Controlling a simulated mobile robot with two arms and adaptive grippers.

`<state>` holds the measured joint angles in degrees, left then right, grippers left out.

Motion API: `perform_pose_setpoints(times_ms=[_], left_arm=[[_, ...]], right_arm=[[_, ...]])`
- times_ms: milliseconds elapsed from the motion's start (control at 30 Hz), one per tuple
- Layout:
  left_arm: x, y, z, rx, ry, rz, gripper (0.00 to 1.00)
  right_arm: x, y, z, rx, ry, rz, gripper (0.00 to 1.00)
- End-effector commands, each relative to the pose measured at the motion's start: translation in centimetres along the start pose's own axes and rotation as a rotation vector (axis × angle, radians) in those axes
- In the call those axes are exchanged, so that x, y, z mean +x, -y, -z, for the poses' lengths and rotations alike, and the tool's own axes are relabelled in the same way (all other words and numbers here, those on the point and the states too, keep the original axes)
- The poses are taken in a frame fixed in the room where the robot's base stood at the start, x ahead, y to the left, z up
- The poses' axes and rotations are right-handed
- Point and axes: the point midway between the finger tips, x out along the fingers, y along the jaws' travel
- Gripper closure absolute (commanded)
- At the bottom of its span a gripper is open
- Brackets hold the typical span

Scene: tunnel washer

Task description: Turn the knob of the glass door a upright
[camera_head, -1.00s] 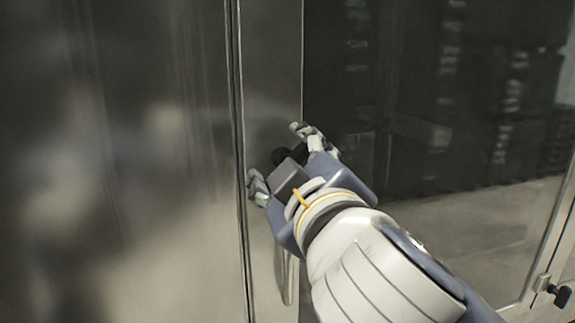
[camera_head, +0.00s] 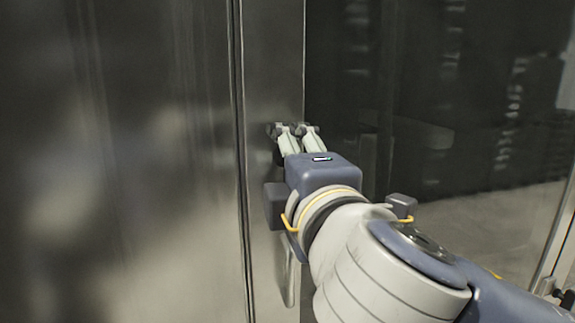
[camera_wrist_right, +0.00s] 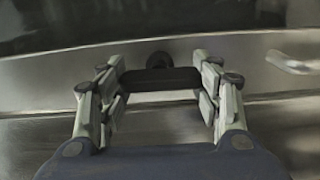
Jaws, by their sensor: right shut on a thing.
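My right gripper (camera_head: 296,130) is at the metal frame of the glass door, its fingers close together in the head view. In the right wrist view the gripper (camera_wrist_right: 163,88) is shut on the black knob (camera_wrist_right: 160,80). The knob's bar spans between the two fingers, roughly parallel to the frame edge, with its round hub behind. In the head view the fingers hide most of the knob. The dark glass door (camera_head: 440,150) fills the right side and looks closed. My left gripper is not in view.
A vertical metal handle (camera_head: 289,278) is on the frame below the gripper; it also shows in the right wrist view (camera_wrist_right: 290,64). A large steel panel (camera_head: 110,160) stands to the left. Another dark knob (camera_head: 567,299) is at the lower right.

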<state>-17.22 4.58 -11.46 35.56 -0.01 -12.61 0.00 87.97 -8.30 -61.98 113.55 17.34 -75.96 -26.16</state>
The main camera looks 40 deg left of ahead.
Motion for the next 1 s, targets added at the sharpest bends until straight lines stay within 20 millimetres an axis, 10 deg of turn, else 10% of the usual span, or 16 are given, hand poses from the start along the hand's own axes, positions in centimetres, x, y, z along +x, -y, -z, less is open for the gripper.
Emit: perform_pose_setpoints(times_ms=[600,633,700,1000], left_arm=[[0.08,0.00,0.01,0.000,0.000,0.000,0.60],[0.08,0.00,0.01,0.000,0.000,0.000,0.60],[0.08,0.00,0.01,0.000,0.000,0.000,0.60],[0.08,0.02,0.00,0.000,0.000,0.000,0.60]], right_arm=[[0.02,0.10,-0.03,-0.043,0.001,0.002,0.65],[0.02,0.10,-0.03,-0.043,0.001,0.002,0.36],[0.02,0.09,-0.03,-0.042,0.001,0.001,0.20],[0.00,0.05,-0.01,-0.040,0.000,0.000,0.20]])
